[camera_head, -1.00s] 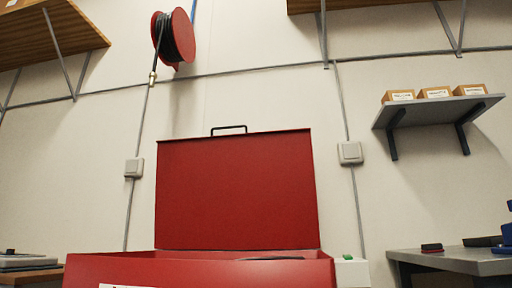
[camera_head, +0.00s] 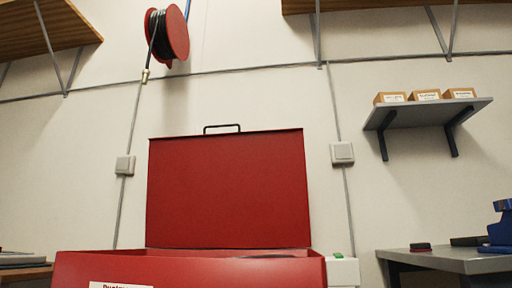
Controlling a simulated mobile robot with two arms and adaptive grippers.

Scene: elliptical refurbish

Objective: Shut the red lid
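The red lid (camera_head: 228,190) stands open and roughly upright at the back of a red box (camera_head: 190,270). A dark handle (camera_head: 222,128) sits on the lid's top edge. The box's front wall carries a white label, cut off at the bottom of the picture. Something dark shows at the box's opening, too little to name. Neither of my grippers is in view.
A grey table (camera_head: 445,261) with a blue tool (camera_head: 500,228) is at the right, a wooden surface at the lower left (camera_head: 25,272). A wall shelf (camera_head: 428,114) holds small boxes. A red hose reel (camera_head: 167,35) hangs above.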

